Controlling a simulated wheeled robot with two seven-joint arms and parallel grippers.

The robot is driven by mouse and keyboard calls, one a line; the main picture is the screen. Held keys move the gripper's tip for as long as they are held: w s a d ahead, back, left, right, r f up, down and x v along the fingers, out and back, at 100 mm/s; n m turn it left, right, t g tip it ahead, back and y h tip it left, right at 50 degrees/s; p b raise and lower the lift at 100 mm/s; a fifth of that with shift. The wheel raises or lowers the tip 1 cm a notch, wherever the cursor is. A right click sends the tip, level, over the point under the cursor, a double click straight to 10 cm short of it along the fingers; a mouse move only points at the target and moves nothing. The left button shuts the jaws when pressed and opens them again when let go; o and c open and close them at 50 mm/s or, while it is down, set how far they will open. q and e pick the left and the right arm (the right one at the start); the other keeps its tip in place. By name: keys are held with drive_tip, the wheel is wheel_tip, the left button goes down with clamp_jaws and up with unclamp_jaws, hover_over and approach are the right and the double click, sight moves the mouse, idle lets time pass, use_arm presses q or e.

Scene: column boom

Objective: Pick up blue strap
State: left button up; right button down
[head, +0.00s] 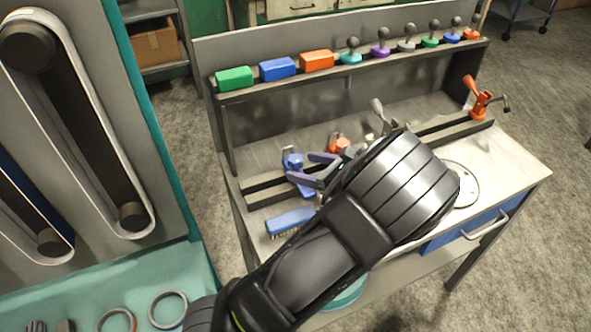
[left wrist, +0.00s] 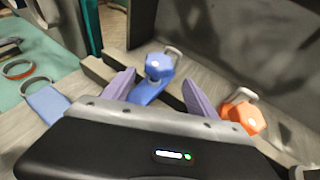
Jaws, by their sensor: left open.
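The blue strap, taken to be the blue piece with a grey metal loop (head: 293,160), lies by the dark rail on the workbench. It also shows in the left wrist view (left wrist: 150,88), between my finger tips in the picture. My left gripper (head: 313,169), with purple fingers, is open and reaches in from the right side of it. The left wrist view shows the fingers apart (left wrist: 157,83) with the blue piece beyond them. I cannot tell whether they touch it. My right gripper is not in view.
A similar orange piece (head: 338,141) lies just right of the blue one. A blue brush (head: 290,221) lies in front. A shelf (head: 420,60) behind holds coloured blocks and knobs. An orange clamp (head: 479,103) stands at the right end. My arm hides the bench middle.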

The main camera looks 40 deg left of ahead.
use_arm(q)
drive_tip(key=x, duration=0.3)
drive_tip(key=shift+a+f, duration=0.1)
drive_tip(key=shift+a, duration=0.05)
drive_tip(key=shift+c, duration=0.6)
clamp_jaws()
idle(0.4)
